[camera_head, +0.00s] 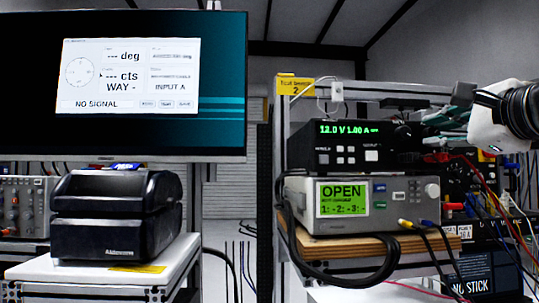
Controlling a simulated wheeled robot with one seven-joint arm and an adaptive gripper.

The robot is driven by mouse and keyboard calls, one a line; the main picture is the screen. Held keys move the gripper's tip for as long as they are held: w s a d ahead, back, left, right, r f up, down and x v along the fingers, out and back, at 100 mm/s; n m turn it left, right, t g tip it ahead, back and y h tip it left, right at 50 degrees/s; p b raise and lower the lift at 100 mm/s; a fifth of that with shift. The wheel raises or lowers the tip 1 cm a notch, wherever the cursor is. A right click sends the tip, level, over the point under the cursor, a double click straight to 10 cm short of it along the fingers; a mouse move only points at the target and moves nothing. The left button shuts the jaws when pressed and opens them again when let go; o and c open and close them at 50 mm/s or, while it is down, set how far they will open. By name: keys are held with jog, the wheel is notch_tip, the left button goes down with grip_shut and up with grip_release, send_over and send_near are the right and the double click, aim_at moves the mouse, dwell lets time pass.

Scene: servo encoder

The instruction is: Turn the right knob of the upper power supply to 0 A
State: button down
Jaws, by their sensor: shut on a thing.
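The upper power supply (345,158) is a black box on the rack to the right. Its green display (348,128) reads 12.0 V 1.00 A. A dark knob (402,133) shows right of the display. My gripper (432,127) comes in from the right edge, its fingers at the right end of this supply's front. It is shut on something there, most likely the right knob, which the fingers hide. The exact contact is too small and dark to see.
A grey instrument (410,190) reading OPEN sits below on a wooden board (430,242). Red, blue, yellow and black cables (480,185) hang just under my gripper. A monitor (215,85) showing NO SIGNAL and a black device (115,215) stand at left.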

jog(key=n+b, duration=0.1)
jog(key=n, duration=0.1)
jog(key=n+b, duration=0.1)
jog(key=b, duration=0.1)
jog(key=n+b, duration=0.2)
jog(key=shift+w+f+n, duration=0.1)
jog(key=shift+f+n, duration=0.15)
jog(key=shift+n, duration=0.05)
jog(key=n+b, duration=0.4)
jog(key=n, duration=0.1)
jog(key=shift+r+n, duration=0.1)
jog(key=shift+n, duration=0.2)
jog(key=c, duration=1.4)
grip_release()
jog(key=s, duration=1.2)
